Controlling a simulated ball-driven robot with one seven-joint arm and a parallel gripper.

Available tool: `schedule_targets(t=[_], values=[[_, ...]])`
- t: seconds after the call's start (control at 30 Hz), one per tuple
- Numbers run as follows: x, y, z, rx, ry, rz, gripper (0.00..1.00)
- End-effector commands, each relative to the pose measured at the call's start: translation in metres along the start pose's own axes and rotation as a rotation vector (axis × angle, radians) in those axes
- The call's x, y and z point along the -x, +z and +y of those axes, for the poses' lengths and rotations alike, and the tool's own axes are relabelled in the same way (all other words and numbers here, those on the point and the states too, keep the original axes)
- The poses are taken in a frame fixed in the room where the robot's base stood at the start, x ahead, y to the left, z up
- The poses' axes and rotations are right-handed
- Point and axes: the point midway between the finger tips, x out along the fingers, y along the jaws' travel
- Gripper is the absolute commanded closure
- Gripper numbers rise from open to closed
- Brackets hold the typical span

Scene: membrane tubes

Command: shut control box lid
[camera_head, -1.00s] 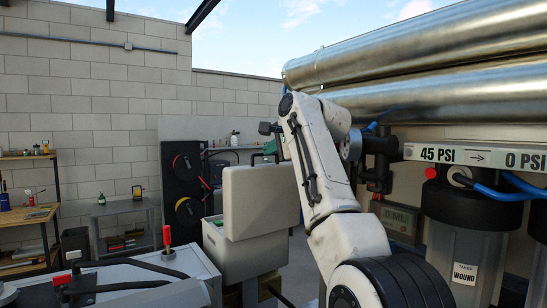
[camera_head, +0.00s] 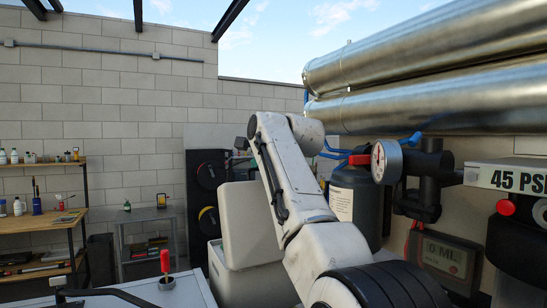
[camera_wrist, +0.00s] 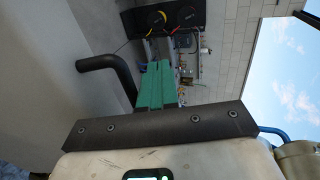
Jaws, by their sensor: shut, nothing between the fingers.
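The pale control box (camera_head: 232,287) stands in the lower middle of the head view. Its lid (camera_head: 247,232) stands raised, roughly upright, partly covered by my arm. In the head view my gripper is hidden behind my arm and the lid. In the wrist view my gripper (camera_wrist: 158,66) shows as green fingers closed together with nothing between them. A large plain grey surface (camera_wrist: 50,70) fills the left of that view; I cannot tell whether it is the lid. Whether the fingers touch the lid cannot be told.
A black panel with dials (camera_head: 207,195) stands behind the box. A grey cabinet with a red-tipped lever (camera_head: 165,262) is at lower left. A pressure gauge (camera_head: 386,161), a filter housing (camera_head: 520,245) and metal tubes (camera_head: 430,85) crowd the right. A bent black bar (camera_wrist: 105,66) lies beside my fingers.

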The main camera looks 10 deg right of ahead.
Motion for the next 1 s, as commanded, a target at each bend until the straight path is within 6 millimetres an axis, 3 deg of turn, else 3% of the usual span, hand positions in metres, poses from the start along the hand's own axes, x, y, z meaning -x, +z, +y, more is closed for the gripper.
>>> schedule_targets(t=[0.27,1.0], values=[[-0.011,0.0066,0.0009,0.0,-0.001,0.0,1.0],[-0.0112,0.0063,0.0014,-0.001,0.0,0.0,1.0]])
